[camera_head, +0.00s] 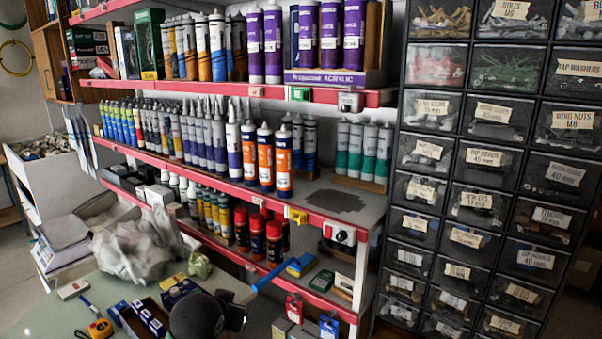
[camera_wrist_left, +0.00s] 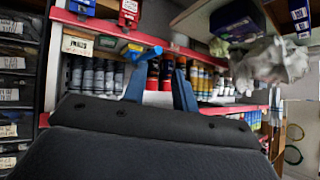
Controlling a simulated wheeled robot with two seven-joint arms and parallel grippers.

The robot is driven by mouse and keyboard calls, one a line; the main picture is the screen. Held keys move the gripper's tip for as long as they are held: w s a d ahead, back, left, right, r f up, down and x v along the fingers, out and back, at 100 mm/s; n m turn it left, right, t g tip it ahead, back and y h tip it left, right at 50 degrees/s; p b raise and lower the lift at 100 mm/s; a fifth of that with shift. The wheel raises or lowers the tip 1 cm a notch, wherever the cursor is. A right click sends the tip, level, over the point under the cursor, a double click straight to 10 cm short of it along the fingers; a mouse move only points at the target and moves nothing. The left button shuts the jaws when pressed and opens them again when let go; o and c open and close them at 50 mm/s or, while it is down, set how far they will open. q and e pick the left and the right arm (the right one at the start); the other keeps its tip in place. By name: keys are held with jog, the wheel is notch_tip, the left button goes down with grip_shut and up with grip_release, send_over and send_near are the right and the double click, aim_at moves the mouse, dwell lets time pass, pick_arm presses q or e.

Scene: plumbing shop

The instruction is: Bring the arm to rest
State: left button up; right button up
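My left arm shows as a dark rounded link at the bottom centre of the head view, over the table; its fingertips cannot be made out clearly there. In the left wrist view my left gripper (camera_wrist_left: 160,88) has two blue-grey fingers standing apart with nothing held between them. The shelf rack and its bottles lie beyond the fingers. My right gripper is in neither view.
A blue tool with a yellow part (camera_head: 300,265) lies at the red shelf edge, close to my arm. The table (camera_head: 40,318) holds a crumpled grey bag (camera_head: 140,245), a tape measure (camera_head: 101,328) and small boxes. Drawer cabinets (camera_head: 470,200) stand at right.

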pick_arm(q)
jog(key=s+f+g, duration=0.5)
jog(key=s+f, duration=1)
jog(key=f, duration=0.4)
jog(key=s+f+g, duration=0.1)
jog(key=s+f, duration=0.5)
jog(key=s, duration=0.3)
jog(key=s+f+n+g, duration=0.1)
jog(key=s+f+g, duration=0.1)
jog(key=s+f, duration=0.4)
jog(key=s, duration=0.4)
jog(key=shift+f+g, duration=0.15)
jog(key=shift+g, duration=0.15)
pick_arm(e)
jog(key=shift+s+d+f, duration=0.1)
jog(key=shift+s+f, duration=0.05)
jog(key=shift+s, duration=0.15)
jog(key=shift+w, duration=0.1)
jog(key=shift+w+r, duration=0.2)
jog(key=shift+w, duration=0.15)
